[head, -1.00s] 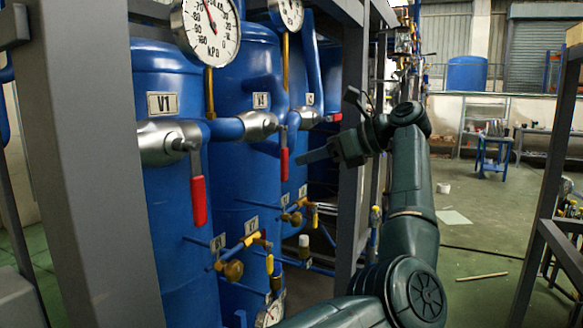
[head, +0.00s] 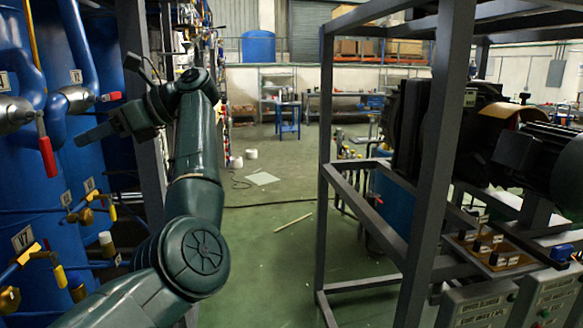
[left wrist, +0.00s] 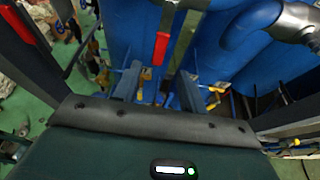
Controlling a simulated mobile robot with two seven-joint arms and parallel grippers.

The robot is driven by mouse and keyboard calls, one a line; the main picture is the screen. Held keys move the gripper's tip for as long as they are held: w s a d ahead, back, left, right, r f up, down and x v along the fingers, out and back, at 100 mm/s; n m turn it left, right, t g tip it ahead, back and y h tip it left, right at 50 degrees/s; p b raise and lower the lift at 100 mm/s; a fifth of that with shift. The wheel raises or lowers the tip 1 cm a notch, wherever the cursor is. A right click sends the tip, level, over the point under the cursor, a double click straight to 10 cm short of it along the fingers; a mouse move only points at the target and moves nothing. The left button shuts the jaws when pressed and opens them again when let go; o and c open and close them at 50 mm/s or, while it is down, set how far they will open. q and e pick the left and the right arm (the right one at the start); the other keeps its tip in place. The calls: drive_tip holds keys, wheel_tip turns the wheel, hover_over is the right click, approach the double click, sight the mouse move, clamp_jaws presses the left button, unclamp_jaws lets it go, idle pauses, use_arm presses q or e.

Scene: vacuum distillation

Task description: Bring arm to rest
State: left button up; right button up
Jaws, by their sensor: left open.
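My left arm rises from the bottom of the head view and bends back toward the blue tanks (head: 85,170) at the left. My left gripper (head: 92,134) points left at the tanks, near a red valve handle (head: 47,156), with a gap in the picture between them. In the left wrist view the two fingers of my left gripper (left wrist: 158,82) stand apart with nothing held between them. A red handle (left wrist: 162,48) hangs beyond them there. My right gripper is in neither view.
A grey metal frame (head: 440,150) with machinery and control boxes (head: 478,305) stands at the right. Green floor (head: 270,235) lies open between it and the tanks, with a thin stick (head: 293,223) and a pale sheet (head: 262,178) on it. A blue stool (head: 288,118) stands farther back.

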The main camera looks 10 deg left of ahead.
use_arm(q)
drive_tip(key=w+a+f+m+t+y, duration=0.2)
drive_tip(key=a+f+m+t+y, duration=0.15)
drive_tip(key=f+m+y, duration=0.55)
drive_tip(key=d+f+n+t+h+p, duration=0.1)
drive_tip(key=d+f+n+t+h, duration=0.95)
drive_tip(key=n, duration=0.65)
drive_tip(key=d+f+n+t+h, duration=0.6)
drive_tip(key=f+n+t+h, duration=0.3)
drive_tip(key=n+t, duration=0.55)
drive_tip(key=s+d+f+m+g+h, duration=0.3)
drive_tip(key=s+d+f+m+g, duration=0.2)
drive_tip(key=s+f, duration=0.7)
drive_tip(key=s+d+f+m+g+h, duration=0.3)
drive_tip(key=s+d+f+m+g, duration=0.2)
drive_tip(key=s+d+f+g, duration=0.3)
drive_tip(key=s+f, duration=0.4)
drive_tip(key=s, duration=0.1)
drive_tip(key=shift+s+d+f+m+g, duration=0.15)
drive_tip(key=shift+s+m+g, duration=0.2)
drive_tip(key=shift+c, duration=0.5)
